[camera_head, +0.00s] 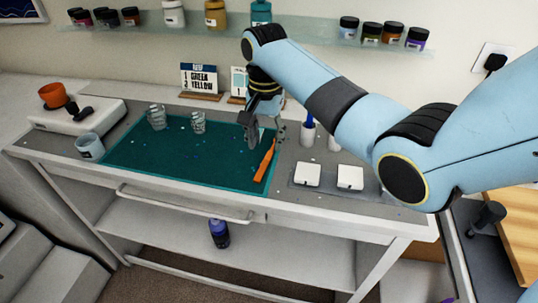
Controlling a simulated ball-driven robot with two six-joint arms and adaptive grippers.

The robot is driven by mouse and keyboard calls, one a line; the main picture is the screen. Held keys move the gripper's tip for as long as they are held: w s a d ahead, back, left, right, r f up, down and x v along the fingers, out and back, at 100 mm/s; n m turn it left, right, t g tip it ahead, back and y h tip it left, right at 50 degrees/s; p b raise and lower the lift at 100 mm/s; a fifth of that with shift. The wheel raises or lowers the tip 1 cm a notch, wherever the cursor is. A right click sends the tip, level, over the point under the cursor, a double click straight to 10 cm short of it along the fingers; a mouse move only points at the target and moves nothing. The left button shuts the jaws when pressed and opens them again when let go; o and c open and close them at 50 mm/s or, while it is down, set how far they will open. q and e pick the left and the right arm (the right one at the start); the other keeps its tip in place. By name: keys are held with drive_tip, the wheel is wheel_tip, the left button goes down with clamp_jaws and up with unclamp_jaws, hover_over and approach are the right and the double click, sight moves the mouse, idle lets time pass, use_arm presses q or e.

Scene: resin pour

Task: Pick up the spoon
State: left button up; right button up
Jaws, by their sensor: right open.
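An orange spoon-like tool (264,164) with a slim handle lies at the right edge of the dark green mat (190,172). Its upper end is close to my right gripper and its exact shape there is hard to make out. My right gripper (264,143) points down just above the far end of the orange tool. Its fingers are apart with nothing clearly held between them. I cannot tell if a finger touches the tool. My left gripper is not in view.
Two clear cups (157,118) (198,123) stand on the mat. Two white square moulds (350,178) (307,175) lie right of the mat. Cards (199,79) stand behind.

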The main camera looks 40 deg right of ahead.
sight(266, 161)
drive_tip(key=shift+s+a+f, duration=0.1)
drive_tip(key=shift+a+f, duration=0.05)
drive_tip(key=shift+f, duration=2.5)
drive_tip(key=shift+f, duration=0.1)
clamp_jaws()
